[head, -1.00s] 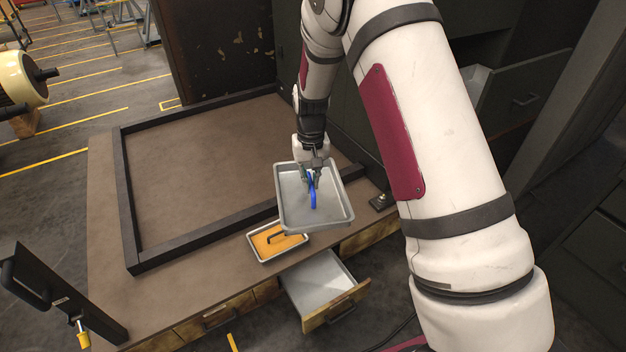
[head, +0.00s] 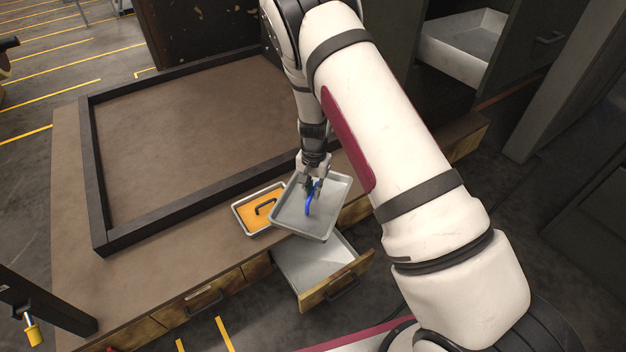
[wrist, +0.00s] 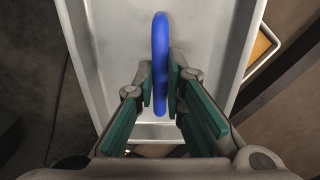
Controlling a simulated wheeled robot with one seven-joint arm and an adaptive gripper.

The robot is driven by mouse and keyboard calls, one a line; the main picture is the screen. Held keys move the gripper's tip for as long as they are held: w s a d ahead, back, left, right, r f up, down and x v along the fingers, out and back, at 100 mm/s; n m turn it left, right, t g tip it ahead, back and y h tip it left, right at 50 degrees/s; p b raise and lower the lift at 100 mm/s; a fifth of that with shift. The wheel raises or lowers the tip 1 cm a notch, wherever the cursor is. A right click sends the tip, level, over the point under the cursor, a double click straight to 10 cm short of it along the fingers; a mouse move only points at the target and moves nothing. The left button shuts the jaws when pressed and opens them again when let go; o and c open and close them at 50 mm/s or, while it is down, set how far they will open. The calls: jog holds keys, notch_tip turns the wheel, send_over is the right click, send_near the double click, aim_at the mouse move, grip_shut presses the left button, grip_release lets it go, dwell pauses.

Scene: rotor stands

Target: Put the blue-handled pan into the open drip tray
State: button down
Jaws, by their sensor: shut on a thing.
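The blue-handled pan (head: 325,217) is a shallow grey rectangular pan with an upright blue loop handle (head: 308,204). My gripper (head: 311,187) is shut on that handle and holds the pan in the air near the bench's front edge. In the wrist view, the handle (wrist: 160,62) stands between the green finger pads, with the pan floor (wrist: 205,40) below. The open drip tray (head: 312,262) appears to be the pale, pulled-out drawer with a wooden front, below the bench edge. The pan hides its back part; the visible inside is empty.
An orange pan with a black handle (head: 257,212) lies on the bench just left of the held pan, partly covered in view. A black frame (head: 180,210) borders the bench top. Another pale drawer (head: 465,45) stands open in the cabinet at upper right.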

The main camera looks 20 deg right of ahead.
jog(key=shift+w+d+f+m+b, duration=0.2)
jog(key=shift+d+f+m+b, duration=0.65)
jog(key=shift+f+b, duration=5.5)
jog(key=shift+w+d+f+m+b, duration=0.3)
jog(key=shift+f+m+b, duration=2.15)
jog(key=shift+f, duration=6.9)
jog(key=shift+w+d+f+m+b, duration=0.2)
jog(key=shift+d+f+b, duration=0.35)
jog(key=shift+f+b, duration=6.25)
notch_tip(320, 180, down, 2)
jog(key=shift+p, duration=1.1)
jog(key=c, duration=1.6)
grip_release()
